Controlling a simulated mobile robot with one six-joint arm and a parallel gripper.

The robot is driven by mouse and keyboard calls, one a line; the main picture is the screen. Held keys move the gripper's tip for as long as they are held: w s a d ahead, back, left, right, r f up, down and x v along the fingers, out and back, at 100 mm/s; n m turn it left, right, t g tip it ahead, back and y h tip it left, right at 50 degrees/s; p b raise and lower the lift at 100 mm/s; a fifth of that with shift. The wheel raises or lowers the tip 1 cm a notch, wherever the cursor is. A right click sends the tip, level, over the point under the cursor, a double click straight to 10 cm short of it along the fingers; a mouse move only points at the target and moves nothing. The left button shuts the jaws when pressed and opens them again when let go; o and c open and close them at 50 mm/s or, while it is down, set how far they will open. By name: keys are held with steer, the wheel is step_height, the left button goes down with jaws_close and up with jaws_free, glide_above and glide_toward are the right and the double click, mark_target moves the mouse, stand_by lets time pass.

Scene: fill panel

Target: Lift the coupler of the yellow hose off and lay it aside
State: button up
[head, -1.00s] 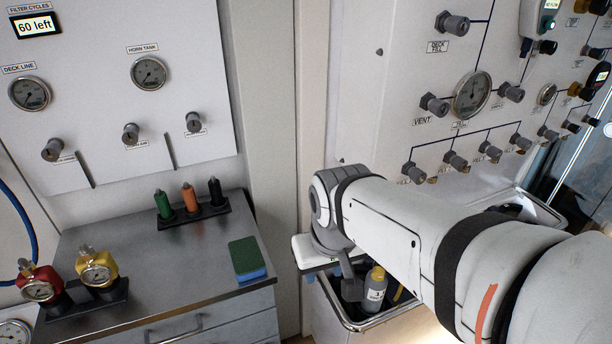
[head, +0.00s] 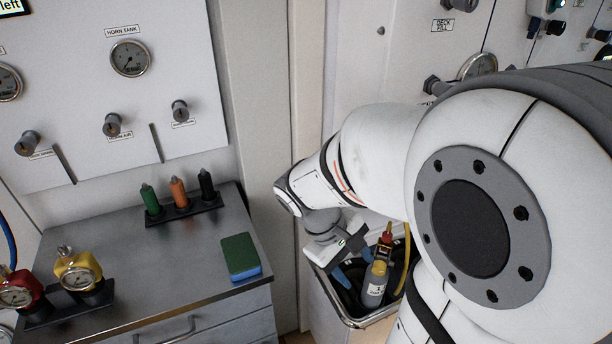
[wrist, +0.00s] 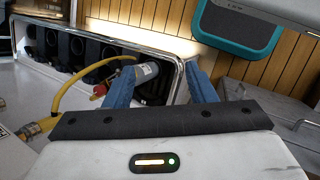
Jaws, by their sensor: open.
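The yellow hose (wrist: 62,88) loops along the left of the wrist view and over the rim of a bin. Its lower end meets a brass-coloured coupler (wrist: 38,128) at the left edge, beside a pale panel. In the head view only a short piece of the yellow hose (head: 406,262) shows in the bin, and my arm hides the panel behind. My gripper (wrist: 162,78) has its two blue fingers apart, with the coupler to their left and outside them. It also shows over the bin in the head view (head: 352,262).
A steel counter (head: 180,255) at left carries a green-blue sponge (head: 241,257) and has bare room.

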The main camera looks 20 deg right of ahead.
steer(key=w+d+f+n+g+h+b, duration=0.1)
steer(key=d+f+n+g+h+b, duration=0.15)
steer(key=d+f+h, duration=0.2)
steer(key=n+t+h+b, duration=0.3)
steer(key=n+t+h, duration=0.3)
steer(key=n+h, duration=0.5)
glide_toward(383, 237)
steer(key=d+r+n+y, duration=0.2)
steer(key=d+y, duration=0.1)
steer(key=d, duration=0.1)
steer(key=shift+h, duration=0.25)
steer(key=d, duration=0.7)
steer(key=shift+w+d, duration=0.15)
steer(key=shift+w, duration=0.1)
steer(key=shift+r, duration=0.1)
steer(key=shift+c, duration=0.2)
jaws_close()
